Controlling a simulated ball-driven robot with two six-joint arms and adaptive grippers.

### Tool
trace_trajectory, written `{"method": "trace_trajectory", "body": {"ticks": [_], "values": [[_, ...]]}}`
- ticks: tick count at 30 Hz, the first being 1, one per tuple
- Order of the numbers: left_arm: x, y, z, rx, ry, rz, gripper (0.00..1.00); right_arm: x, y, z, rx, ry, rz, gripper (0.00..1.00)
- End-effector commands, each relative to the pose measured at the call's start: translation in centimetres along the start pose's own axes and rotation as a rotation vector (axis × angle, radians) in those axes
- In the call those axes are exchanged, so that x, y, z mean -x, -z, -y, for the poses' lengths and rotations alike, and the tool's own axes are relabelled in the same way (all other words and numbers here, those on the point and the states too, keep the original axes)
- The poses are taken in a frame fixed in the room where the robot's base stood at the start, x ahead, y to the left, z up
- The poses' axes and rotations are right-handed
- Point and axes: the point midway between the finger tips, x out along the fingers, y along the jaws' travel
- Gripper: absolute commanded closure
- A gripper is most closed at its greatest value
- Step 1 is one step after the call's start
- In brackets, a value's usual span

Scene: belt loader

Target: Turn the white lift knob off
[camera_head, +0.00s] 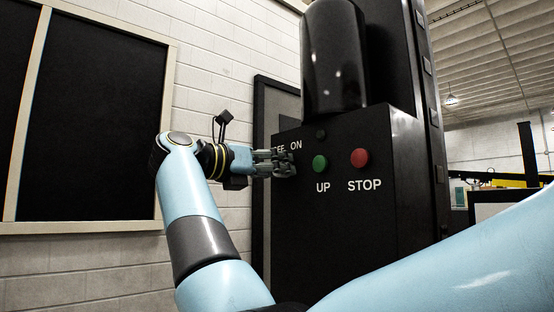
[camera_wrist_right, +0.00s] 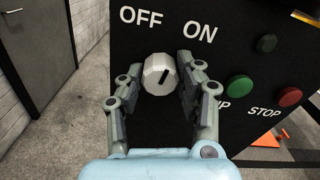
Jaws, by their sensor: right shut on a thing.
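The white lift knob (camera_wrist_right: 154,77) is on the black control box (camera_head: 330,230), below the OFF and ON labels. Its dark mark points up and slightly right, toward the ON side. In the head view the knob is hidden behind my right gripper (camera_head: 284,163). In the right wrist view my right gripper (camera_wrist_right: 161,72) has one finger on each side of the knob and is shut on it. The OFF label is partly covered by the gripper in the head view. My left gripper is not in view.
A green UP button (camera_head: 320,163) and a red STOP button (camera_head: 359,158) sit just right of the knob. A black cylinder (camera_head: 334,60) stands above the box. A grey door (camera_wrist_right: 32,40) is in the wall to the left. An orange object (camera_wrist_right: 265,140) lies on the floor.

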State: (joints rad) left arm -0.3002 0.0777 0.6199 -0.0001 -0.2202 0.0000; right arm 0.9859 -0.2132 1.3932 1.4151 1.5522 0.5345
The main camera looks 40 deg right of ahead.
Motion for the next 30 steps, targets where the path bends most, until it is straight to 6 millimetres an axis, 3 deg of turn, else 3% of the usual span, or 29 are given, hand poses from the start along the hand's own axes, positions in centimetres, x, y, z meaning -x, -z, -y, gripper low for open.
{"method": "trace_trajectory", "body": {"ticks": [15, 30], "values": [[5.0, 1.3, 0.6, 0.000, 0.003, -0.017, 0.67, 0.0, -0.4, 0.1, 0.463, -0.002, 0.001, 0.97], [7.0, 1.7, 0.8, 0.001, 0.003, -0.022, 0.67, 0.0, -0.1, -0.1, 0.680, -0.002, 0.002, 0.97]]}}
